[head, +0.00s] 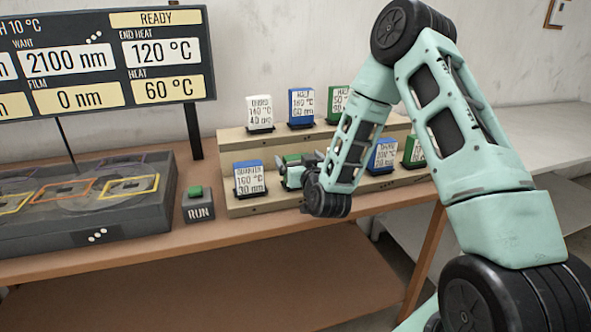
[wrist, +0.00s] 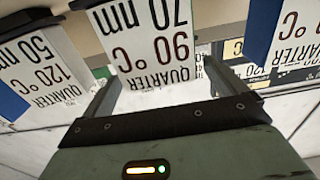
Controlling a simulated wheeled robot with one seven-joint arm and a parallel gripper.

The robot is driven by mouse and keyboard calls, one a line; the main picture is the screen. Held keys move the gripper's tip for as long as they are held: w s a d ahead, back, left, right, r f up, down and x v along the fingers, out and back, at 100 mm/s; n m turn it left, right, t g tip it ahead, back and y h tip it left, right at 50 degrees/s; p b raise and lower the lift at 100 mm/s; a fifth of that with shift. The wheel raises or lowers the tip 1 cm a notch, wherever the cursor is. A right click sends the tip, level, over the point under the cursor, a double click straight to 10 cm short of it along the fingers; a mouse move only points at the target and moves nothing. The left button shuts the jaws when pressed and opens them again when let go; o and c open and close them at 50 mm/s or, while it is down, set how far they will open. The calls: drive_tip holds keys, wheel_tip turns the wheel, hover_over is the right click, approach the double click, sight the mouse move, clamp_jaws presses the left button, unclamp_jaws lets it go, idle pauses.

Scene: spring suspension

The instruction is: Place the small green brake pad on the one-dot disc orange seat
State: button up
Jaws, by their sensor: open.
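My gripper (head: 294,176) is open at the front step of the rack, its fingers by a green-topped block (head: 292,160). In the wrist view my open gripper (wrist: 160,85) has a finger on each side of a card-faced block (wrist: 150,45) reading QUARTER, 90 °C, 70 nm; I cannot tell whether they touch it. This looks like the same green block. An orange-outlined seat (head: 63,191) lies on the grey machine at left, between yellow outlines. Three dots mark the machine's front; I see no one-dot mark on it.
The wooden rack (head: 290,205) holds several blocks: a blue one (head: 250,178) left of my gripper, another blue one (head: 383,156) right of it, and more behind. A RUN button box (head: 198,207) stands between rack and grey machine (head: 120,215). A display (head: 105,60) rises behind the machine.

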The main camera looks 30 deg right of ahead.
drive_tip(key=c, duration=1.3)
drive_tip(key=shift+c, duration=0.4)
drive_tip(key=shift+r, duration=0.15)
